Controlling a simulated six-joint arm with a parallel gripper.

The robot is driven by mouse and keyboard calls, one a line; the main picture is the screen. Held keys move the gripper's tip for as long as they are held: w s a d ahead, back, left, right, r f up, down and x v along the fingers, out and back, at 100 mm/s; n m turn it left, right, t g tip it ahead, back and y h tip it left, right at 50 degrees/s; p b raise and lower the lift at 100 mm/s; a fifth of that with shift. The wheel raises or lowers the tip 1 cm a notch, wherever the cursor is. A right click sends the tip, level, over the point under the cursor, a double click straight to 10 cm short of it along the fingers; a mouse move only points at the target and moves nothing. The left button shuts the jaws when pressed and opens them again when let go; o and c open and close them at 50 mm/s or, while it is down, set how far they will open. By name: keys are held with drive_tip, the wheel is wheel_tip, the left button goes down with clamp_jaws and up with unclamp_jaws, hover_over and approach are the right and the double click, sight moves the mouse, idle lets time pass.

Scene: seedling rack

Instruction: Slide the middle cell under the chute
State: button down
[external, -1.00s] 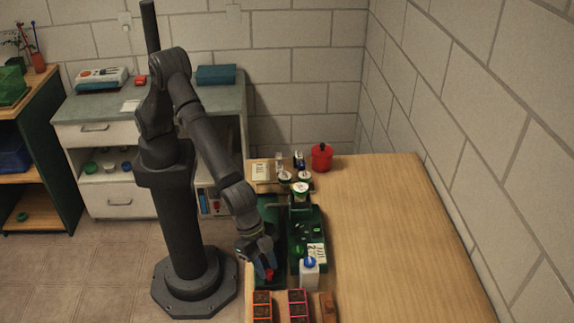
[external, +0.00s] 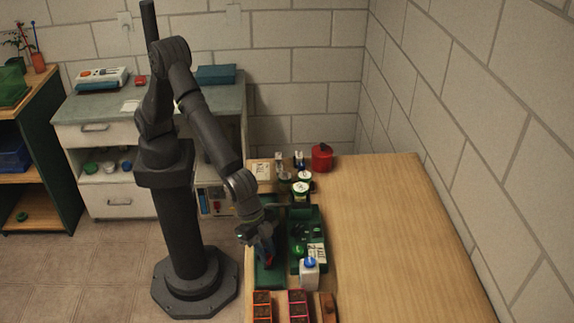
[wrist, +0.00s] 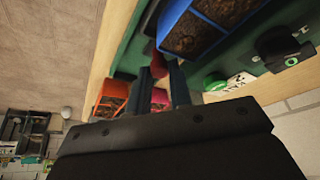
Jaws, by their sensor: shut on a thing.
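My gripper (external: 264,258) is low over the green base (external: 270,278) along the left edge of the wooden table. In the wrist view its two dark fingers (wrist: 163,78) are shut on a red knob (wrist: 156,62). The knob is at the near end of a blue-edged tray (wrist: 203,32) with soil-filled cells, which sits on the green base. In the external view my gripper and arm mostly hide this tray. A green unit (external: 307,235) stands right beside the base, with a white-lidded jar (external: 300,190) at its far end. I cannot tell clearly where the chute's mouth is.
A white bottle with a blue cap (external: 309,272) stands close right of the base. Orange (external: 262,306) and pink (external: 297,305) soil blocks sit at the front. A red canister (external: 322,157) and small jars stand at the back. The table's right side is clear.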

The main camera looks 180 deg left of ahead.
drive_tip(key=s, duration=0.7)
drive_tip(key=shift+s, duration=0.4)
drive_tip(key=c, duration=1.6)
unclamp_jaws()
drive_tip(key=v, duration=1.7)
drive_tip(key=shift+r, duration=0.2)
drive_tip(key=shift+r, duration=4)
